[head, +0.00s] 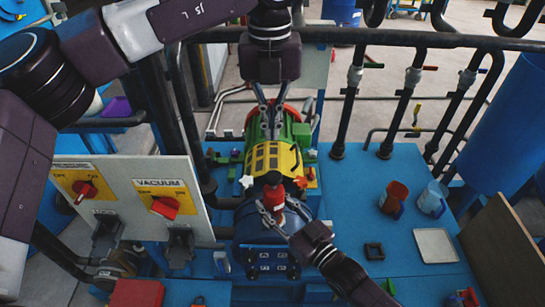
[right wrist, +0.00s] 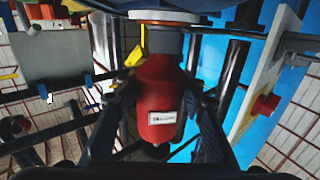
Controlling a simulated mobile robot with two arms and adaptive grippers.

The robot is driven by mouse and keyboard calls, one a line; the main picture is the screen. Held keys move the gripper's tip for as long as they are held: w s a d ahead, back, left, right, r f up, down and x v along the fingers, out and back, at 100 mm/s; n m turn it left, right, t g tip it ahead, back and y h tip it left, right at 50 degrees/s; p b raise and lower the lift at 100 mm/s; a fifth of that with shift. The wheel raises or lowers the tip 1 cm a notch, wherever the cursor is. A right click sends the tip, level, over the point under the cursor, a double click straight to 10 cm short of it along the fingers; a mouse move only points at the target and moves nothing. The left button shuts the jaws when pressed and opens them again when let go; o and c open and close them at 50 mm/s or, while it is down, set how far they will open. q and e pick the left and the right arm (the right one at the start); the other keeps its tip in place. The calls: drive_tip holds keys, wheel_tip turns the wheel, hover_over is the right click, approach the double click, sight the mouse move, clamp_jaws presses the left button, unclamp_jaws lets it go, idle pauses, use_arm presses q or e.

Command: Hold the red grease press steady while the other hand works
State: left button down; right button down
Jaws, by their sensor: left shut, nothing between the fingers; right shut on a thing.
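The red grease press (head: 273,194) stands out as a small red body in front of the yellow part of the machine. It shows larger in the right wrist view (right wrist: 162,85), a red cylinder with a white label and a pale collar at its top. My right gripper (head: 280,208) is shut on it, one finger along each side. Its fingers flank the red body in the right wrist view (right wrist: 163,110). My left gripper (head: 271,125) points down, shut and empty, over the green and yellow cylinder in the head view. Whether its tips touch the cylinder is unclear.
The autoclave cylinder (head: 272,158) has red, green and yellow bands. A panel (head: 138,193) with red knobs stands left. Black pipes rise behind.

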sight(274, 177)
use_arm(q)
drive_tip(key=shift+r, duration=0.1)
idle(0.4)
drive_tip(key=f, duration=1.1)
drive_tip(key=shift+d+f, duration=0.25)
drive_tip(key=shift+f, duration=0.15)
drive_tip(key=shift+s+f, duration=0.15)
drive_tip(key=shift+f, duration=1.2)
wheel_tip(274, 177, up, 14)
drive_tip(key=shift+r, duration=0.2)
idle(0.9)
